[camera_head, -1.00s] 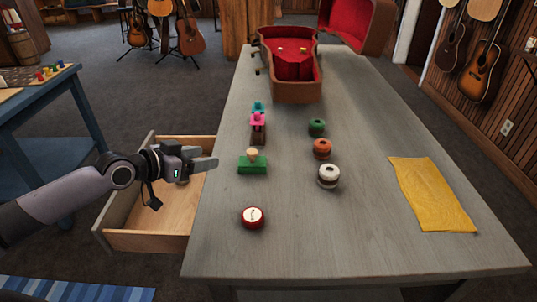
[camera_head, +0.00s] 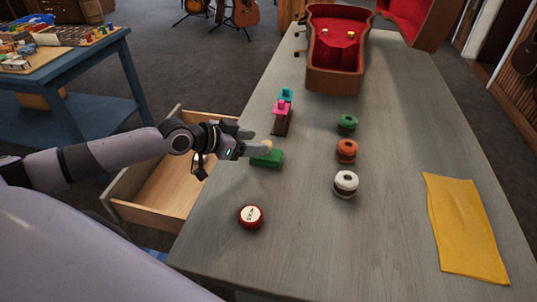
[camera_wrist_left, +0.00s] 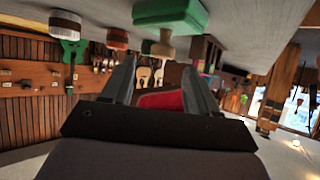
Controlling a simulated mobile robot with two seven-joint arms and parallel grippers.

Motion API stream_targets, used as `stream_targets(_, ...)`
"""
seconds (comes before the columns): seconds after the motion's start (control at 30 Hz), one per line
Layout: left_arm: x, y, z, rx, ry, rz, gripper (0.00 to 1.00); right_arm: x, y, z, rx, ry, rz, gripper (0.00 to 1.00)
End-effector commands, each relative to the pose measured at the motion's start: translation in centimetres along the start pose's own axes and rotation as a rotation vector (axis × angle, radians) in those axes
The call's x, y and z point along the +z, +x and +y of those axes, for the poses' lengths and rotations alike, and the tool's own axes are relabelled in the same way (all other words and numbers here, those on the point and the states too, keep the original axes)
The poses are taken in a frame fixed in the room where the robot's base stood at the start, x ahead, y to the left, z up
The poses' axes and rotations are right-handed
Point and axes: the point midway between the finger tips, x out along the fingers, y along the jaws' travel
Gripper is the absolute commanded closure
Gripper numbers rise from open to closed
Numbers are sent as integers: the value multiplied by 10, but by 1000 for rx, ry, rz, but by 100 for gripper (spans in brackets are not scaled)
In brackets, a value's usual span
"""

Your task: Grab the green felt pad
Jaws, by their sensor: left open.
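The green felt pad (camera_head: 271,160) is a green block with a pale wooden knob on top. It sits on the grey table near its left edge. It also shows upside down at the top of the left wrist view (camera_wrist_left: 170,13), with the knob pointing down in the picture. My left gripper (camera_head: 256,143) is open, with its fingertips right by the knob; they partly hide it in the head view. In the wrist view the knob appears beyond and between the two fingers, and I see nothing held. My right gripper is not in view.
A round red-and-white item (camera_head: 250,217) lies in front of the pad. Pink (camera_head: 282,107) and teal (camera_head: 286,94) pieces stand behind it. Green (camera_head: 347,123), orange (camera_head: 346,150) and white (camera_head: 345,183) round items are to the right. An open drawer (camera_head: 160,190) juts out left.

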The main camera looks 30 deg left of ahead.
Motion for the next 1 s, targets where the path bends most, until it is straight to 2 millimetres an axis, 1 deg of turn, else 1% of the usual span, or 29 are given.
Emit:
stream_targets(0.13,0,13,0,0,0,2,41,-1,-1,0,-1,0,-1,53)
stream_targets(0.3,4,35,-2,0,-1,2,41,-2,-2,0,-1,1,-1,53)
stream_targets(0.43,4,48,-2,-1,0,2,41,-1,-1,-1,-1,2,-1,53)
stream_targets(0.53,4,53,-2,-1,1,2,41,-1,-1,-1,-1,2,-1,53)
stream_targets(0.77,4,53,-2,-1,1,1,41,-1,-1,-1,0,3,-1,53)
stream_targets(0.8,4,53,-2,-1,1,1,47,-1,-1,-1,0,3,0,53)
stream_targets(0.83,4,53,-2,-1,1,1,57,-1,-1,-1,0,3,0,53)
stream_targets(0.87,4,53,-2,-1,1,1,67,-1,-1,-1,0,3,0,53)
stream_targets(0.9,4,53,-2,-1,1,1,80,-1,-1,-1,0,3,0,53)
stream_targets(0.93,4,53,-2,-1,1,1,90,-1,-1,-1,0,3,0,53)
stream_targets(0.97,4,53,-2,-1,1,1,95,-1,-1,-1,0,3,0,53)
stream_targets(1.0,4,53,-2,-1,1,1,95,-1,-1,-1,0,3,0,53)
